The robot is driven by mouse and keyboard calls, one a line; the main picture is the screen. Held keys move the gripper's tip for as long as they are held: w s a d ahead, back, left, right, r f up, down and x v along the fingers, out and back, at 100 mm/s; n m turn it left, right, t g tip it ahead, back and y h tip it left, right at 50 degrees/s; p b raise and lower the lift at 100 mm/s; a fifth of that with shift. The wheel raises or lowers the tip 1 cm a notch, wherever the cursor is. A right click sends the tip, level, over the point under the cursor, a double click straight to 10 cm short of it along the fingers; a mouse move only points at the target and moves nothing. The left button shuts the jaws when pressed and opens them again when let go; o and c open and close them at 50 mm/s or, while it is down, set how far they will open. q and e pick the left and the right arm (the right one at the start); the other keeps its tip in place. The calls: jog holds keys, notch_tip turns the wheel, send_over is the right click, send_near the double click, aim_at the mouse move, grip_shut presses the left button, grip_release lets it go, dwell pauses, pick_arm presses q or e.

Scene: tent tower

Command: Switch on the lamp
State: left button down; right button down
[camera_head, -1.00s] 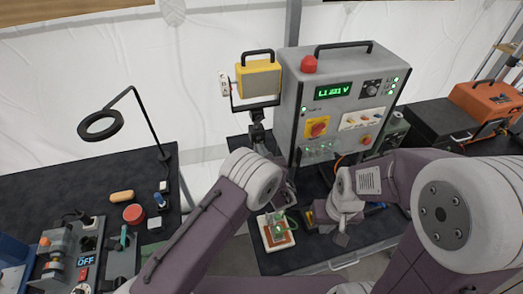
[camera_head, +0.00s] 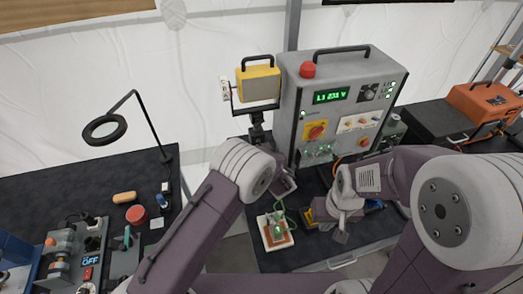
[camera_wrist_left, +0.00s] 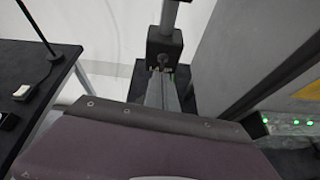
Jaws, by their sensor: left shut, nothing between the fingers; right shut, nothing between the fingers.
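A yellow lamp (camera_head: 258,83) with a black handle stands on a dark stand (camera_head: 257,128), left of the grey power cabinet. A small white switch box (camera_head: 226,89) is at its left edge. No clear glow shows on its pale face. My left gripper (camera_head: 284,184) is shut and empty, low in front of the stand and cabinet; my wrist partly hides it. My right gripper (camera_head: 341,235) is shut and empty over the lower bench, apart from the lamp.
The grey cabinet (camera_head: 342,95) is right of the lamp. A ring magnifier (camera_head: 104,129) stands over the left bench (camera_head: 60,185). A circuit board (camera_head: 276,231) lies near my grippers. An orange case (camera_head: 484,103) is at far right. A gap separates the benches.

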aim_at(259, 144)
pick_arm(q)
jog(key=shift+r+g+p, duration=0.4)
jog(key=shift+g+p, duration=0.2)
jog(key=shift+p, duration=0.1)
jog(key=shift+r+g+h+p, duration=0.3)
jog(key=shift+g+h+p, duration=0.1)
jog(key=shift+g+p, duration=0.4)
jog(key=shift+w+r, duration=0.1)
jog(key=shift+r, duration=0.1)
dwell(0.4)
jog(key=shift+r+p, duration=0.7)
jog(key=shift+r, duration=0.1)
jog(key=shift+f, duration=0.15)
